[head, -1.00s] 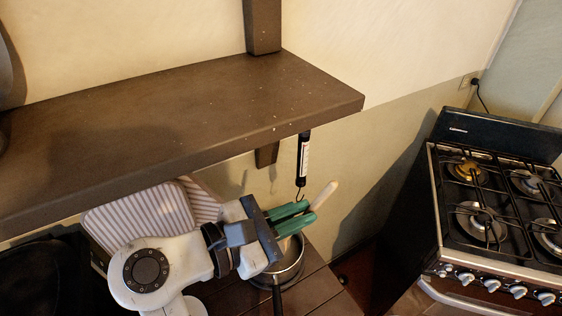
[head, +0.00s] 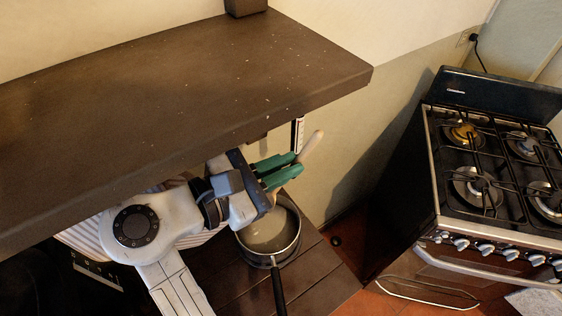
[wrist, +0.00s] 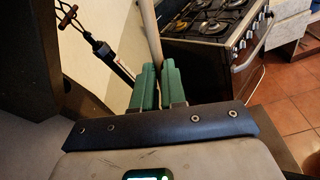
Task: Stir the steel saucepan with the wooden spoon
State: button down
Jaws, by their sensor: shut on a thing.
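My gripper (head: 288,168), with green fingers, is shut on the pale wooden spoon (head: 312,146). The spoon's handle slants up to the right past the fingertips. A short pale piece of it shows below the fingers, near the pan's far rim; I cannot tell whether its end is inside the pan. The steel saucepan (head: 296,247) stands on the dark wooden counter below the gripper, its black handle toward the front. In the wrist view the spoon handle (wrist: 149,32) rises between the green fingers (wrist: 156,88); the saucepan is not visible there.
A brown wall shelf (head: 210,80) overhangs the arm and counter closely. A black hanging device with a hook (wrist: 112,58) is just left of the fingers. A striped board (head: 85,240) is partly hidden behind my arm. A gas stove (head: 480,180) stands right, across a gap.

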notch_tip(320, 180, down, 12)
jog(key=b, duration=0.4)
jog(key=shift+f+b, duration=0.2)
jog(key=shift+b, duration=0.2)
dwell(0.8)
jog(key=shift+a, duration=0.1)
jog(key=shift+w, duration=0.1)
